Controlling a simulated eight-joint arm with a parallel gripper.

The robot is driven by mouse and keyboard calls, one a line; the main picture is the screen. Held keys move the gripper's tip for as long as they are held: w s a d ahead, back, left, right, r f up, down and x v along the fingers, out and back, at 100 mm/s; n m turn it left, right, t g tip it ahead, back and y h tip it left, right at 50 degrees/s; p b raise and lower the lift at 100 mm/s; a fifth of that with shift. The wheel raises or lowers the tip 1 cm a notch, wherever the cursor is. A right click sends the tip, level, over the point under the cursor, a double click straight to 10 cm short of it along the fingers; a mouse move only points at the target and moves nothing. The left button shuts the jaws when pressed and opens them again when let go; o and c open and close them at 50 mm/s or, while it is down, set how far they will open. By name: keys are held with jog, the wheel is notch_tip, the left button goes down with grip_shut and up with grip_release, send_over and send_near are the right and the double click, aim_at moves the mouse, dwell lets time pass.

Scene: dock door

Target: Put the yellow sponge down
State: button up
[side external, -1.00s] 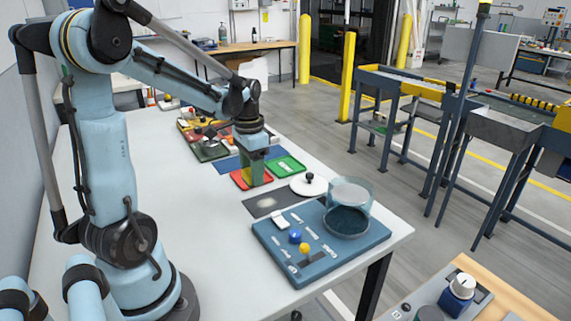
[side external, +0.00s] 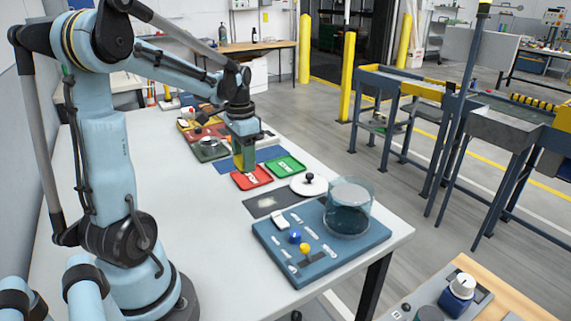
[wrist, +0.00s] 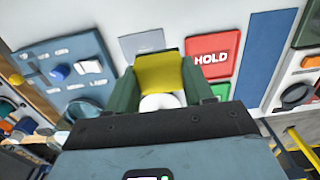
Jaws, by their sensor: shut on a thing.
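My gripper (side external: 244,163) is shut on the yellow sponge (wrist: 158,72), which sits between its two green fingers in the wrist view. In the side view only a yellow strip of the sponge (side external: 238,159) shows beside the fingers. The sponge appears held above the table, close to the red tray (side external: 252,178); the exact gap beneath it cannot be told. The red tray, marked HOLD (wrist: 212,54), lies right of the sponge in the wrist view. The green tray (side external: 285,166) lies beside the red one.
A white round lid with a black knob (side external: 309,185) and a dark grey mat (side external: 265,204) lie nearby. A blue control panel (side external: 320,245) carries knobs and a clear cylinder (side external: 350,205). A blue mat (side external: 226,163) lies beyond the trays. The table's left side is clear.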

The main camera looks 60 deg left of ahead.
send_over(222, 188)
notch_tip(222, 188, down, 6)
jog(key=shift+d+f, duration=0.1)
jog(key=shift+f, duration=2)
jog(key=o, duration=1.1)
jog(key=shift+f, duration=0.15)
